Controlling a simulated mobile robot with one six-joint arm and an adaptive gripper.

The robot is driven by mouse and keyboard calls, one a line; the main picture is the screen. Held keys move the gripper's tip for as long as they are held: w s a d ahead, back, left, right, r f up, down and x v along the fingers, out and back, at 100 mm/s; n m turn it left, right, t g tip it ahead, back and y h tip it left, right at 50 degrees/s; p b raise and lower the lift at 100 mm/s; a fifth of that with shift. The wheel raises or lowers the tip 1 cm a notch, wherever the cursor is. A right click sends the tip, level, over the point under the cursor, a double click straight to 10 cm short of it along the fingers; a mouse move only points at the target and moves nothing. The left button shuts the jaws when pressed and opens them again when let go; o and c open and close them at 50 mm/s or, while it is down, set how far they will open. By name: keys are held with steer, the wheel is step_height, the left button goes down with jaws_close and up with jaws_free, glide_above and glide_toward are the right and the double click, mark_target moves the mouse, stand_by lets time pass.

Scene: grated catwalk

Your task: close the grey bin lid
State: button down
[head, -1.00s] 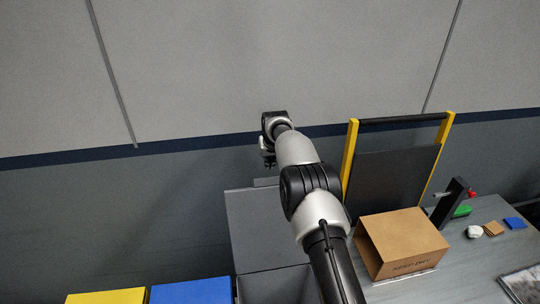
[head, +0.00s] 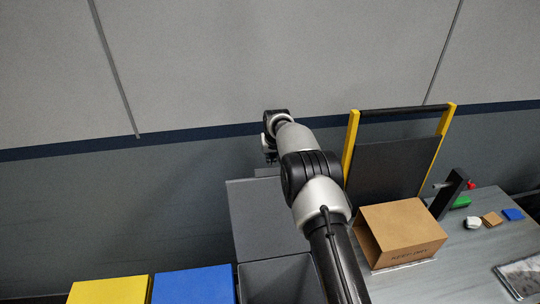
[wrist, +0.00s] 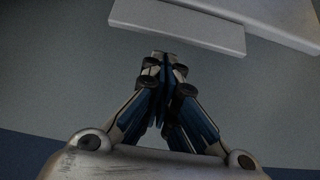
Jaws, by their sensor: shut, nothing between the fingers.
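The grey bin (head: 240,290) stands at the lower middle of the head view, with its top open. Its grey lid (head: 262,222) is raised, standing up at the bin's far side. My gripper (head: 268,150) is beyond the lid's upper edge, near the wall, partly hidden by my own wrist. In the wrist view my gripper (wrist: 163,75) is shut and empty. A light grey slab edge, seemingly the lid (wrist: 185,25), lies just past the fingertips; I cannot tell whether they touch.
A yellow-topped bin (head: 108,291) and a blue-topped bin (head: 193,286) stand left of the grey bin. To the right, a cardboard box (head: 403,236) sits on a grey table (head: 455,262), before a yellow-framed dark panel (head: 393,168). The wall is close behind.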

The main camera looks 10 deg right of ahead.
steer(key=shift+s+r, duration=0.25)
steer(key=shift+s, duration=0.75)
